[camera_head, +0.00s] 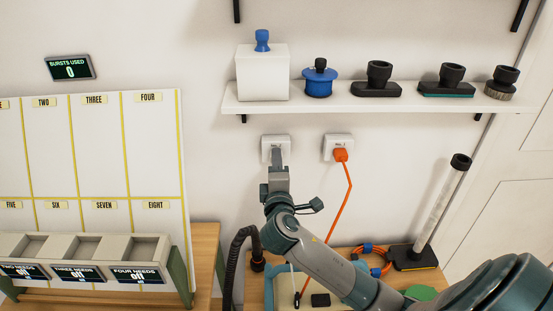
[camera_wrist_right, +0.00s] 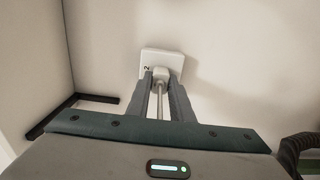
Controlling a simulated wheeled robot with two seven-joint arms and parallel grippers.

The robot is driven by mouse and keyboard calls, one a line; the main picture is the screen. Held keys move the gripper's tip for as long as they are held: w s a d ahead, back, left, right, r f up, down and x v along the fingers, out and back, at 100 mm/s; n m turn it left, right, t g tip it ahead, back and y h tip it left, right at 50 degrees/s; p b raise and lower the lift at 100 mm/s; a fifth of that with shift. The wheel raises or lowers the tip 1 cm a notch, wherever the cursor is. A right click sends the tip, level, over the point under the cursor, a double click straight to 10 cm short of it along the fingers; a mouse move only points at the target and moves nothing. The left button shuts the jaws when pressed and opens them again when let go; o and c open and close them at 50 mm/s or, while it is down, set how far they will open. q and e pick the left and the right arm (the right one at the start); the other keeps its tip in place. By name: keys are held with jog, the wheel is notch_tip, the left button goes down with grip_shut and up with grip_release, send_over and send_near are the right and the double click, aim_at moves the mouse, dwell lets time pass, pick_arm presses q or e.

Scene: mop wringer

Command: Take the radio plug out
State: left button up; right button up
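Two white wall sockets sit under the shelf. My right gripper (camera_head: 277,158) is at the left socket (camera_head: 267,142). In the right wrist view its fingers (camera_wrist_right: 161,80) are on both sides of a pale plug (camera_wrist_right: 160,75), seemingly touching it. The plug sits in the socket plate (camera_wrist_right: 162,60), and a pale cord runs back from it between the fingers. In the head view this plug is hidden by the gripper. An orange plug (camera_head: 340,155) with an orange cord is in the right socket (camera_head: 331,142). I cannot read which plug is the radio's. My left gripper is not in view.
A shelf (camera_head: 330,105) above carries a white box (camera_head: 262,78), a blue spool-like part (camera_head: 317,87) and several black heads. A panel with numbered columns (camera_head: 95,140) stands at left. Below are an orange cable coil (camera_head: 372,262) and a clear tube on a black base (camera_head: 440,210).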

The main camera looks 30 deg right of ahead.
grip_shut()
jog(key=shift+f, duration=0.1)
jog(key=shift+s, duration=0.1)
jog(key=shift+p+v, duration=0.7)
jog(key=shift+v, duration=1.85)
jog(key=shift+a, duration=0.1)
